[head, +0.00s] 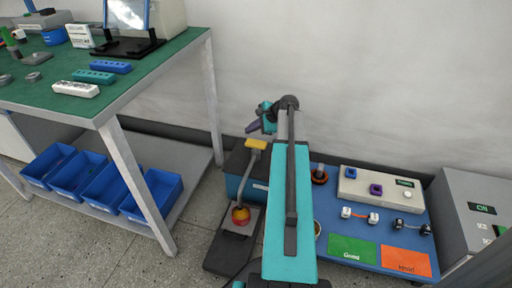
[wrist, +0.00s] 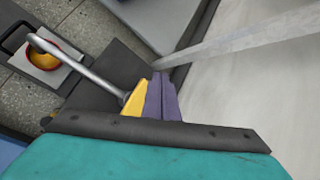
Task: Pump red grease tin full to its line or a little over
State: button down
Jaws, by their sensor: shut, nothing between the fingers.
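The red tin (head: 240,216) stands on a pale plate on the dark base of the grease pump. It also shows at the upper left in the wrist view (wrist: 38,62), with yellow-orange inside; its fill line cannot be made out. The pump's yellow head (head: 257,144) tops a teal-and-dark body (head: 233,185); a grey spout runs from it to over the tin. My gripper (head: 252,127) has purple fingers, shut and empty, close above the yellow head. In the wrist view the fingers (wrist: 161,97) overlap the yellow head (wrist: 134,103); contact cannot be told.
A blue bench (head: 385,215) on the right holds a beige box with purple parts (head: 375,187), a green mat (head: 352,249) and an orange mat (head: 405,262). A green-topped table (head: 150,65) stands left, with blue bins (head: 110,190) on its lower shelf. The wall is close behind.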

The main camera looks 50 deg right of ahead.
jog(key=shift+m+t+h, duration=0.3)
jog(key=shift+m, duration=0.3)
jog(key=d+r, duration=0.1)
jog(key=d, duration=0.1)
jog(key=s+d+r, duration=0.1)
jog(key=d+r, duration=0.1)
jog(key=shift+f+b, duration=0.1)
jog(key=shift+b, duration=0.2)
jog(key=b, duration=0.7)
send_over(259, 144)
notch_tip(259, 144, down, 6)
jog(key=shift+w+f, duration=0.15)
jog(key=shift+f, duration=1.15)
jog(key=shift+f+p, duration=0.3)
jog(key=shift+p, duration=0.15)
dwell(0.5)
